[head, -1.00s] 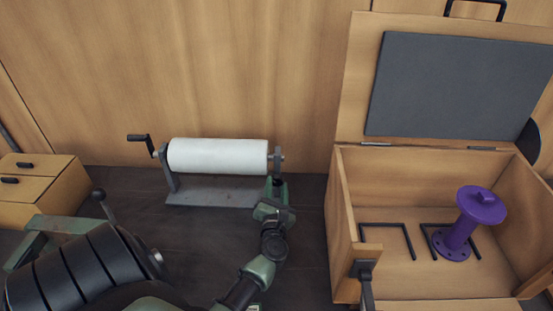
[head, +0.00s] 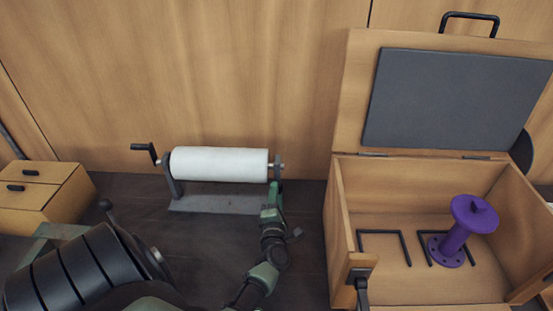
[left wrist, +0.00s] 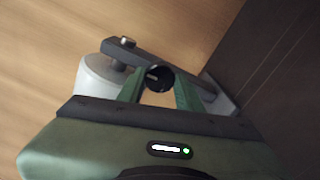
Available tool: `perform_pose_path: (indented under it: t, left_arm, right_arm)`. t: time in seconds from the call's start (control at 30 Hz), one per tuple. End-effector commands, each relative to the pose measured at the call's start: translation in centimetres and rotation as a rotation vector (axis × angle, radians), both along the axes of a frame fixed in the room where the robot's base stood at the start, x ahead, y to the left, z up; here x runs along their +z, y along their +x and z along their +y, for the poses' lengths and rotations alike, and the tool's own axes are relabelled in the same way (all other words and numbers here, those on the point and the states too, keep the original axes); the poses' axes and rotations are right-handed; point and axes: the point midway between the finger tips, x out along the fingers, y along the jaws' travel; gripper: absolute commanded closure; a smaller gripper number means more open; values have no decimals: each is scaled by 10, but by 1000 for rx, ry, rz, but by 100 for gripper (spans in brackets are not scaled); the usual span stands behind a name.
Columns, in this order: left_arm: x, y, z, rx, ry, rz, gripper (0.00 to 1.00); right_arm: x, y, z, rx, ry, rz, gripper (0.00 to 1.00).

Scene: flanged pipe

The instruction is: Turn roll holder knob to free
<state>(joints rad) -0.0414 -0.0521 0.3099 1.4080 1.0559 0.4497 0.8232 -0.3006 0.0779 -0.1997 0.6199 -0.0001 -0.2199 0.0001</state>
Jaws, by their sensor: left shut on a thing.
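The roll holder (head: 215,204) stands on the dark floor against the wooden wall, with a white roll (head: 218,163) lying across it. Its crank handle (head: 146,150) is on the left end. My left gripper (head: 275,187) is at the right-hand upright. In the left wrist view, a round black knob (left wrist: 158,78) is between my left gripper's green fingers (left wrist: 160,90), which are shut on it. The grey upright (left wrist: 135,52) and the roll's end (left wrist: 98,80) show just behind. In the head view the gripper hides the knob. My right gripper is not in view.
An open wooden box (head: 337,215) with a raised lid (head: 450,100) stands to the right, holding a purple flanged pipe (head: 457,235) and black wire brackets (head: 385,233). A small drawer cabinet (head: 70,195) is at left. Dark floor (head: 305,205) is clear between holder and box.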

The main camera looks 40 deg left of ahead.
Motion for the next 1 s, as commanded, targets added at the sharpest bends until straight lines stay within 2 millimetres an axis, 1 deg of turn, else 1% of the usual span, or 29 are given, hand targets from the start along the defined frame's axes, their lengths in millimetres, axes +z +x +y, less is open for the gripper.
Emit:
perform_pose_path:
  t: [0.23,0.67,0.7,0.73,0.77,1.0]
  left_arm:
    - [-1,0,0,-1,38,34,100]
    - [-1,0,0,-1,44,39,100]
    - [-1,0,0,-1,44,39,54]
    - [-1,0,0,-1,43,39,45]
    - [-1,0,0,-1,43,39,43]
    - [0,0,0,0,42,37,43]
  right_arm:
    - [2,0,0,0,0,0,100]
    - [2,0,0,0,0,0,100]
    - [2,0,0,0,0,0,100]
    - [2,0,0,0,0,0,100]
    - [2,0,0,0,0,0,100]
    - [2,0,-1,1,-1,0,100]
